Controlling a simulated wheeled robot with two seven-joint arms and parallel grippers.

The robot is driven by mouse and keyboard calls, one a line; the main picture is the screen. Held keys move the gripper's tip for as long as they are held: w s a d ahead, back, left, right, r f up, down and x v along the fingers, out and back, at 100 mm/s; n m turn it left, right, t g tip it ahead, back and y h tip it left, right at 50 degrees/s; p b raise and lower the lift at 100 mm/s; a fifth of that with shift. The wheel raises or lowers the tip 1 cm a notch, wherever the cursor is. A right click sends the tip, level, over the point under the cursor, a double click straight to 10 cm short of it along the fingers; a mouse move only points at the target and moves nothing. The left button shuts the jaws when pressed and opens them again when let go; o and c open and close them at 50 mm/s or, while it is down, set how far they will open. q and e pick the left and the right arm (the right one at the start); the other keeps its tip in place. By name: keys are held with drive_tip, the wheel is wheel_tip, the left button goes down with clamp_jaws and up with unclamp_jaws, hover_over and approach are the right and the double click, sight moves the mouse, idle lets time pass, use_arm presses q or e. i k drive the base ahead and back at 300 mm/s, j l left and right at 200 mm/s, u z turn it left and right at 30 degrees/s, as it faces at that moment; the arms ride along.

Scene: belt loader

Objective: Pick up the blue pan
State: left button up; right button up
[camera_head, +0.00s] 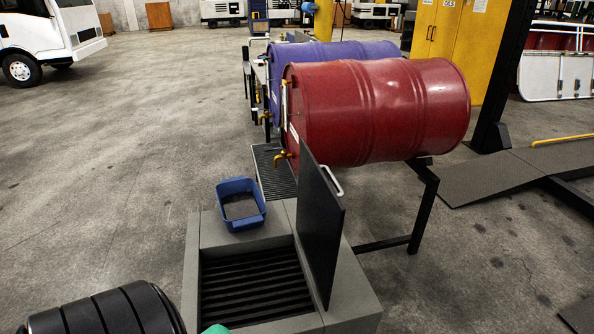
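The blue pan (241,222) is a small square open tub with a dark inside. It sits upright at the back left of a low grey box-like unit (219,233), just behind that unit's slatted dark opening. None of it is covered by anything in front. Neither my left gripper nor my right gripper shows in the head view.
A dark upright panel (320,230) stands right of the slats. Behind it, a red drum (380,110) and a purple-blue drum (330,50) lie on a metal stand. A black ribbed object (110,312) fills the lower left. Floor left of the pan is clear.

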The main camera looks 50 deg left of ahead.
sight(243, 207)
drive_tip(key=i+l+u, duration=0.15)
drive_tip(key=u, duration=0.3)
drive_tip(key=i+l+u, duration=0.25)
drive_tip(key=u, duration=0.25)
drive_tip(key=i+l+u, duration=0.2)
drive_tip(key=u, duration=0.25)
drive_tip(key=l+u, duration=0.45)
drive_tip(key=i+l+u, duration=0.15)
drive_tip(key=l+u, duration=0.15)
drive_tip(key=i+l+u, duration=0.1)
drive_tip(key=l+u, duration=0.25)
